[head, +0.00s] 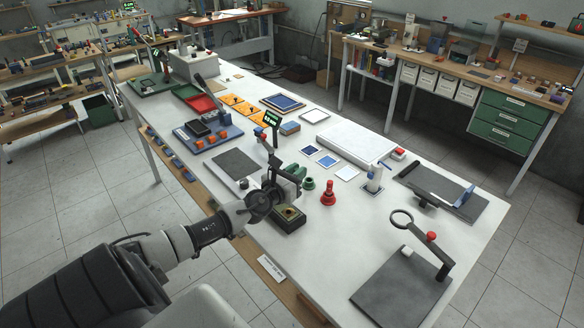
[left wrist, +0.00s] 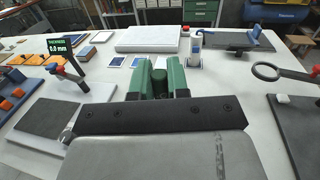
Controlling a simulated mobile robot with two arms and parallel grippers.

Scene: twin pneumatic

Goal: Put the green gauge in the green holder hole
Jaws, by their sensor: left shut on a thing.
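My left gripper (head: 302,177) reaches in from the left over the white table. In the left wrist view its two green fingers (left wrist: 158,80) are closed on a dark green cylinder, the green gauge (left wrist: 160,88). In the head view the green gauge (head: 309,184) shows as a small green knob at the fingertips. Its lower end is hard to make out. A dark block with a yellowish top and a round hole (head: 289,217) sits nearer the table's front edge, below the gripper in the picture; I cannot tell whether it is the green holder. My right gripper is not in view.
A red gauge (head: 328,193) stands just right of the gripper. A grey plate with a ring stand (head: 403,288) is at the near right. A stand with a green display (head: 272,120) and a dark grey slab (head: 237,168) are to the left. A white slab (head: 355,143) lies behind.

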